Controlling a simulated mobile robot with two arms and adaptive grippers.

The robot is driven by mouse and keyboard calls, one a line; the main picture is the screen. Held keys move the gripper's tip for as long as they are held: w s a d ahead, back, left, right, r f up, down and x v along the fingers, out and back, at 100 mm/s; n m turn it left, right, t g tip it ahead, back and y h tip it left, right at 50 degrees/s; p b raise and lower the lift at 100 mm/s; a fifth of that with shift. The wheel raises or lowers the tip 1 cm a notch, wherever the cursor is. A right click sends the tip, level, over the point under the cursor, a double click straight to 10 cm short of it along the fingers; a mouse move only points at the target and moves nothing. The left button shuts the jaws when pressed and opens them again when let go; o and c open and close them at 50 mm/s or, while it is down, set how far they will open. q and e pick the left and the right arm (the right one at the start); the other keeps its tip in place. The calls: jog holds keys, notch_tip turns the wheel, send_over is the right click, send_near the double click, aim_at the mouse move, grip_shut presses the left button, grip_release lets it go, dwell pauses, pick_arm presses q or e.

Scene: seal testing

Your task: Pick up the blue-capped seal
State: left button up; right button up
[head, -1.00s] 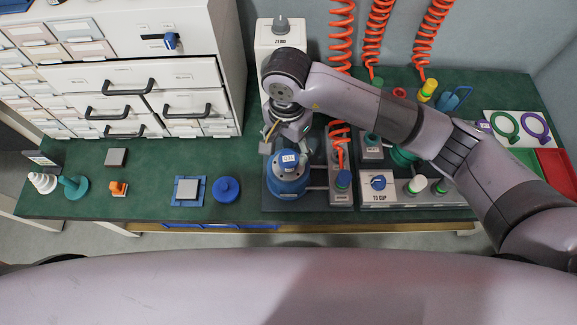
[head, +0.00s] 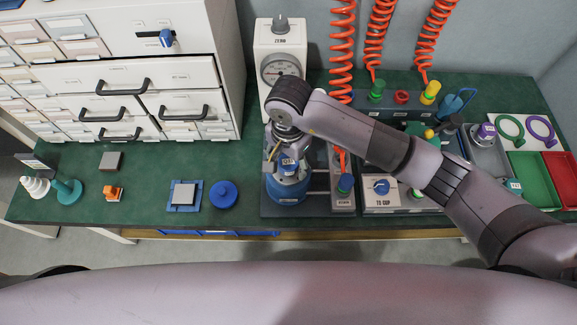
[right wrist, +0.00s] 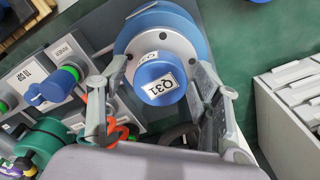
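The blue-capped seal (head: 289,166), labelled Q31, stands upright in the grey top of a blue vessel (head: 287,196) on a dark base. In the right wrist view its blue cap (right wrist: 160,81) shows close up, with its label facing me. My right gripper (head: 284,152) is over the vessel. In the right wrist view the open fingers (right wrist: 160,88) lie on either side of the cap, with gaps between them and it. The gripper hides part of the vessel top in the head view. My left gripper is not in view.
A white gauge box (head: 279,45) stands behind the vessel. A hose station (head: 342,203) and a control box (head: 381,200) stand close to its right. A blue knobbed disc (head: 223,194) lies to its left. The green bench top (head: 140,190) is fairly clear there.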

grip_shut()
dwell(0.5)
